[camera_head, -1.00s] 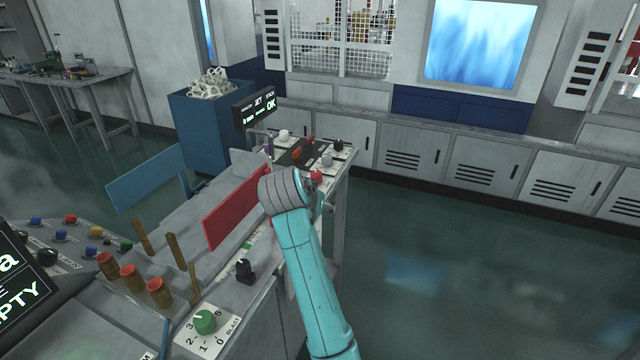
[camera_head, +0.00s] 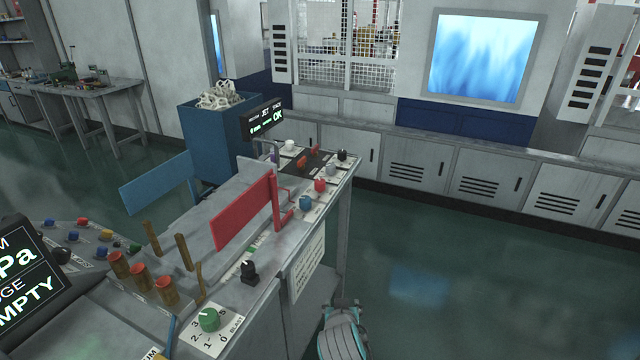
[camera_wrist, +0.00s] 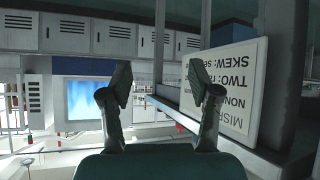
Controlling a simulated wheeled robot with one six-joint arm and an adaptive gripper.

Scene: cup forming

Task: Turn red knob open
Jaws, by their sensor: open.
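The red knob (camera_head: 320,185) sits on the right edge of the bench top, between a blue knob (camera_head: 306,202) and a pale grey knob (camera_head: 331,170). It is too small to tell which way it is turned. My gripper (camera_head: 343,303) is low at the bottom of the head view, apart from the knob, beside the bench and below its top. In the wrist view my gripper (camera_wrist: 160,85) has its two fingers wide apart with nothing between them. I cannot make out the red knob in the wrist view.
A lettered plate (camera_head: 306,264) on the bench side shows close to the right finger in the wrist view (camera_wrist: 228,88). A red panel (camera_head: 243,212) and red bracket stand left of the knobs. A black knob (camera_head: 250,272) sits nearer. The floor at right is clear.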

